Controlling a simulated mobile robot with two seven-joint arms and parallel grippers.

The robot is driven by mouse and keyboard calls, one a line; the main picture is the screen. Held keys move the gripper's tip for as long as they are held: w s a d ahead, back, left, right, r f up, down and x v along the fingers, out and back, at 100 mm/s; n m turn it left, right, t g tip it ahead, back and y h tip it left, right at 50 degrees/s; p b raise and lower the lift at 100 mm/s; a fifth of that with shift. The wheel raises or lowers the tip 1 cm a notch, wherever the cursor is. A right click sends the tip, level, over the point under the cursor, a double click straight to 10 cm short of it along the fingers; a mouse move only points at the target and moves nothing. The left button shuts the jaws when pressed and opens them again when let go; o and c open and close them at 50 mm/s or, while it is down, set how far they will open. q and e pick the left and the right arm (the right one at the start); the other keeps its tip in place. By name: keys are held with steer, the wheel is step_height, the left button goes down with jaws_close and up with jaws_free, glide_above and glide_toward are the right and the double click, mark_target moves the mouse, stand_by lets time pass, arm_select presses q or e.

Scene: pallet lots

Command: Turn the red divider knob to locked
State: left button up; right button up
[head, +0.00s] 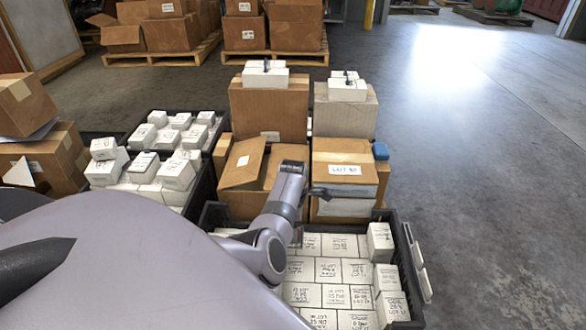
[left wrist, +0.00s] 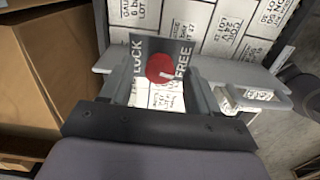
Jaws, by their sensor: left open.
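The red divider knob (left wrist: 160,68) shows in the left wrist view on a dark grey plate (left wrist: 146,46). The plate has LOCK printed at left and FREE at right. The knob's small white mark is at its lower right, on the FREE side. My left gripper (left wrist: 158,84) is open, with one finger to each side of the knob; I cannot tell whether either touches it. In the head view my left arm reaches over the black crate (head: 421,278) of white boxes, its gripper (head: 318,193) small at the end. The knob is not discernible there. My right gripper is not in view.
Cardboard boxes (head: 268,108) with white cartons on top stand behind the crate. A second crate of white cartons (head: 203,190) is at left. Pallets with boxes (head: 270,58) stand farther back. The floor at right (head: 480,180) is clear.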

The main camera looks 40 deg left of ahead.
arm_select(q)
steer(key=shift+f, duration=0.15)
steer(key=shift+c, duration=0.2)
steer(key=c, duration=1)
